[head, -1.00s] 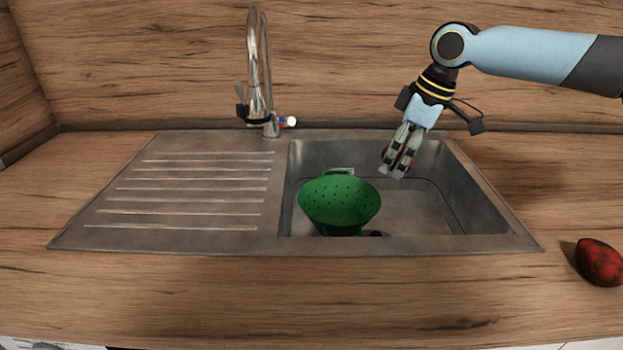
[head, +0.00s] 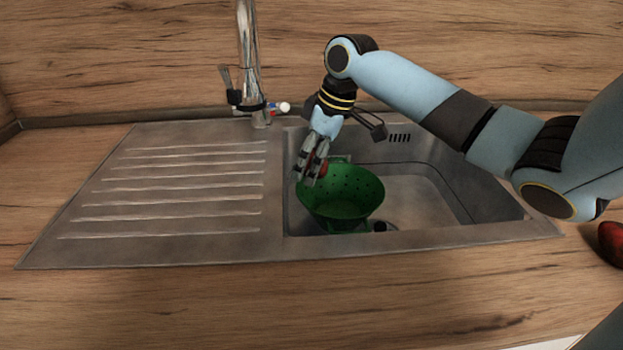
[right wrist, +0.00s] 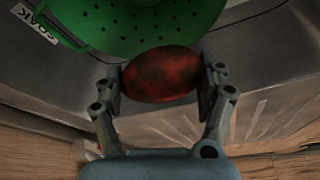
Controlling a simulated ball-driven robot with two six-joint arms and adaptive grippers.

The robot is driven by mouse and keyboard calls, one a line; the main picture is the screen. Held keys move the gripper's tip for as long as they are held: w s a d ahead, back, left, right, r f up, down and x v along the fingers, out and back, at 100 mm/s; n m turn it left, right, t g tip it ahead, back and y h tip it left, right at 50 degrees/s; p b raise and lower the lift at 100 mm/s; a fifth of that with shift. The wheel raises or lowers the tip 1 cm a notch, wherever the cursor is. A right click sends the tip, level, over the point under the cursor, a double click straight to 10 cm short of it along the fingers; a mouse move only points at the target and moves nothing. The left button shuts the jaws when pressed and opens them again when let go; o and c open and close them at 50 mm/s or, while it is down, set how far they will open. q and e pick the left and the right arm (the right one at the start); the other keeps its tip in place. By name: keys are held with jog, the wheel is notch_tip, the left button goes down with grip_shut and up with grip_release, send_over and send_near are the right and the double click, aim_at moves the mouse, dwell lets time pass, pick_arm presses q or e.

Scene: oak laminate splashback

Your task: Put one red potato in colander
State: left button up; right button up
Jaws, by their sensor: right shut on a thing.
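A green colander (head: 345,200) stands in the sink basin, towards its left side, and looks empty inside as far as I can see. My right gripper (head: 311,172) is shut on a red potato (right wrist: 161,74), held between its two fingers at the back left rim of the colander. In the right wrist view the colander (right wrist: 140,22) lies just beyond the potato. A second red potato (head: 611,242) lies on the counter at the far right, partly cut off by the picture edge. My left gripper is not in view.
The steel sink (head: 420,237) has a ribbed drainboard (head: 165,190) on the left, which is clear. A tall chrome tap (head: 250,60) rises behind it, close to the left of my right gripper. The basin's right half is empty.

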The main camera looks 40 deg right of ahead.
jog(key=shift+w+a+f, duration=0.15)
jog(key=shift+f, duration=0.4)
notch_tip(320, 180, down, 3)
jog(key=shift+r, duration=0.2)
jog(key=shift+f, duration=0.25)
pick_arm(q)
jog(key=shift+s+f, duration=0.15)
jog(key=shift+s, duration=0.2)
pick_arm(e)
jog(key=shift+f, duration=0.6)
jog(key=o, duration=1.3)
jog(key=shift+c, duration=0.2)
